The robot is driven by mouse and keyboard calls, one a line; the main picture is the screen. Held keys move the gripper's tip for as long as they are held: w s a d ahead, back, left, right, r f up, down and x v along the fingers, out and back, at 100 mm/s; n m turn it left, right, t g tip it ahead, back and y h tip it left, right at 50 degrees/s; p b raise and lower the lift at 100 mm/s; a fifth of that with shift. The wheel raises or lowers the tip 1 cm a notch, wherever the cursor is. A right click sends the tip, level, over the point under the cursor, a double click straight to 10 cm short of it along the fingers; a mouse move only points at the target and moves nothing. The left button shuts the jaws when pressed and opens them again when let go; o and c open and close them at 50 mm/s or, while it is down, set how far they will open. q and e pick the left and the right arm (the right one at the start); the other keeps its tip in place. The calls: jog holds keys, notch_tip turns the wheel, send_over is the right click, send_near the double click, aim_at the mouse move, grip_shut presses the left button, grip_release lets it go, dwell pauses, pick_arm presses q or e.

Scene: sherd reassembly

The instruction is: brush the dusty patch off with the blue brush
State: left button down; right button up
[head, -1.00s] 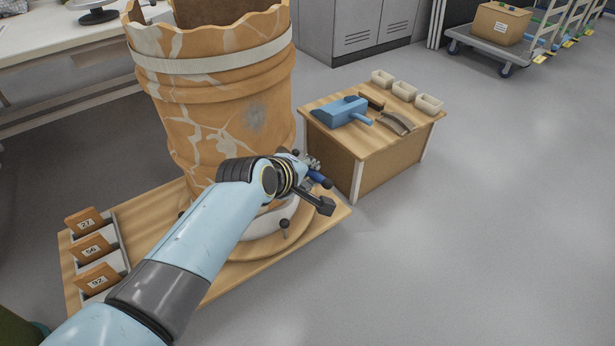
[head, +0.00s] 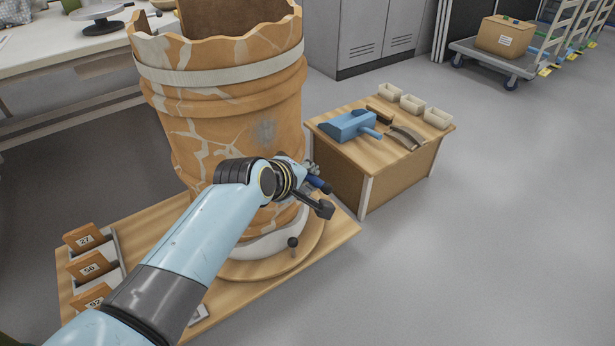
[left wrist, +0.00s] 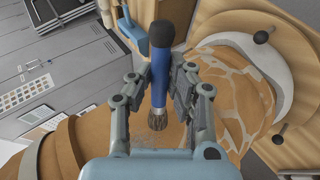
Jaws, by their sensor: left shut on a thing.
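The dusty patch (head: 264,131) is a grey smudge on the right side of the large orange clay vessel (head: 200,100), below its pale band. My left gripper (head: 312,180) is low in front of the vessel's right side, below the patch. It is shut on the blue brush (head: 320,185). In the left wrist view the brush (left wrist: 160,75) lies between the two fingers, with its dark bristles toward the bottom of the picture and its black end toward the top. The bristles appear apart from the patch in the head view. My right gripper is not in view.
A small wooden stand (head: 388,165) at right holds a blue dustpan-like tool (head: 348,126), a curved grey piece (head: 405,138) and pale trays (head: 412,103). Numbered tiles (head: 90,268) sit at the wooden base's left.

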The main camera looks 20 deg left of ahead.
pick_arm(q)
jog(key=shift+w+a, duration=0.5)
jog(key=shift+a, duration=0.2)
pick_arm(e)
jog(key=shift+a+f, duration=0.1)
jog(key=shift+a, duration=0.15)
pick_arm(q)
jog(key=shift+r, duration=0.1)
notch_tip(320, 180, up, 4)
jog(key=p, duration=0.4)
jog(key=shift+d+p, duration=0.1)
jog(key=shift+p, duration=0.2)
notch_tip(320, 180, up, 7)
jog(key=p, duration=0.8)
jog(key=shift+f+b, duration=3.5)
jog(key=shift+f, duration=2.2)
jog(key=r+p, duration=0.1)
jog(key=s+a+r+p, duration=0.1)
jog(key=p, duration=0.1)
jog(key=r+p, duration=0.1)
jog(key=r, duration=0.1)
jog(key=shift+s+a+p, duration=0.15)
jog(key=shift+s+p, duration=0.25)
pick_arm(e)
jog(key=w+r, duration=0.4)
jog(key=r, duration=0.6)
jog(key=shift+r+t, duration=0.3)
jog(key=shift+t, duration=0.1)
